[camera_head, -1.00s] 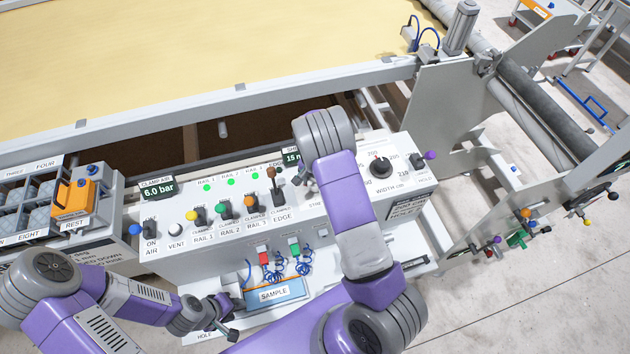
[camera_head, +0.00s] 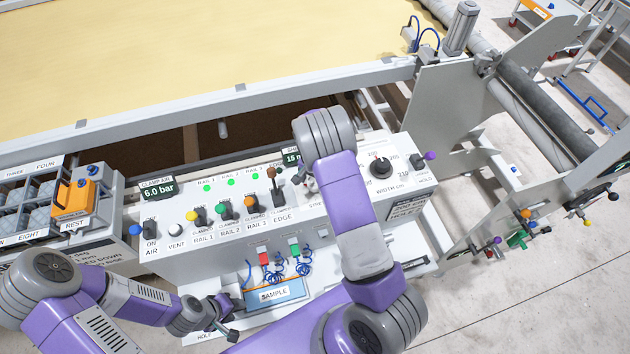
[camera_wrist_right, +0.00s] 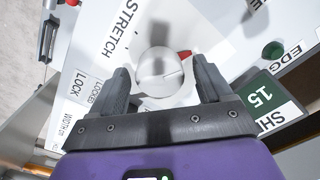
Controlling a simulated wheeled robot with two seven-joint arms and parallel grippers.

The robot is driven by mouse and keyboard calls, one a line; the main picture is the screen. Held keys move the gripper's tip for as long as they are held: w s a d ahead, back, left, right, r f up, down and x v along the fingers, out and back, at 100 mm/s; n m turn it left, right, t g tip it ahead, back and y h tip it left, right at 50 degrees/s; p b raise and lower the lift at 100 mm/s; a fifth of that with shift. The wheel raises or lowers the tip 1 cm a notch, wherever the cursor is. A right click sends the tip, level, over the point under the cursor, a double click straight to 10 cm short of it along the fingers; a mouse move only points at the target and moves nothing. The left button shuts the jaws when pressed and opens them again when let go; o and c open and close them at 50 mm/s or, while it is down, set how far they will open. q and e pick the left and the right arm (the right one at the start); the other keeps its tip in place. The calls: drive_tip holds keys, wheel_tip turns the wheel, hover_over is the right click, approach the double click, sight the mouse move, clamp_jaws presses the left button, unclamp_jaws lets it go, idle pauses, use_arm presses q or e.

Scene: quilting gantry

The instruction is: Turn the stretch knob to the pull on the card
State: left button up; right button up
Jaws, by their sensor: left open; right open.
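The stretch knob (camera_wrist_right: 160,72) is a round, pale silver knob with a red mark (camera_wrist_right: 184,54) at its rim, beside the STRETCH label (camera_wrist_right: 121,28) in the right wrist view. My right gripper (camera_wrist_right: 163,78) is open, with one dark finger on each side of the knob; I cannot tell whether they touch it. In the head view my right arm (camera_head: 340,180) hides the knob. My left gripper (camera_head: 231,319) is open and empty low at the panel's front, beside the blue SAMPLE piece (camera_head: 275,291). I cannot make out a card showing the pull.
The white control panel (camera_head: 190,190) carries several coloured levers and a WIDTH knob (camera_head: 380,167). The LOCK label (camera_wrist_right: 79,84) and a green display reading 15 (camera_wrist_right: 264,96) are close to the right gripper. A cream quilt (camera_head: 200,60) lies behind on the frame.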

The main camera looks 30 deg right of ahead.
wheel_tip(320, 180, up, 7)
drive_tip(key=shift+r, duration=0.1)
idle(0.7)
